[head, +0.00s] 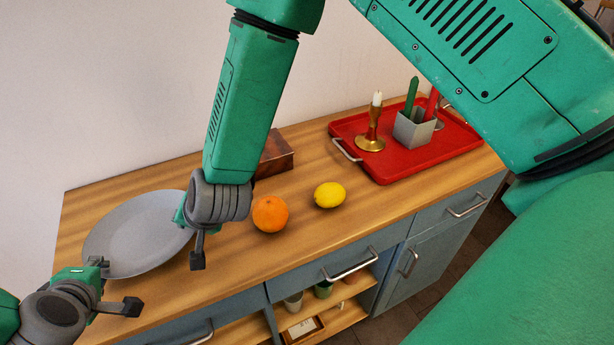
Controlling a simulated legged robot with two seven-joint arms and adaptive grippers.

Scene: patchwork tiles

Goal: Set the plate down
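The grey round plate (138,228) is at the left end of the wooden counter. It looks flat, and I cannot tell whether it rests fully on the wood. My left gripper (115,287) is at the plate's near left rim, with its two fingers spread wide apart. My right gripper (190,238) is at the plate's right rim, pointing down, with its fingers also apart. The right gripper hides a little of the rim. Neither gripper appears closed on the plate.
An orange (270,213) and a lemon (329,195) lie right of my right gripper. A brown wooden box (275,156) is behind them. Drawer handles (348,268) line the front.

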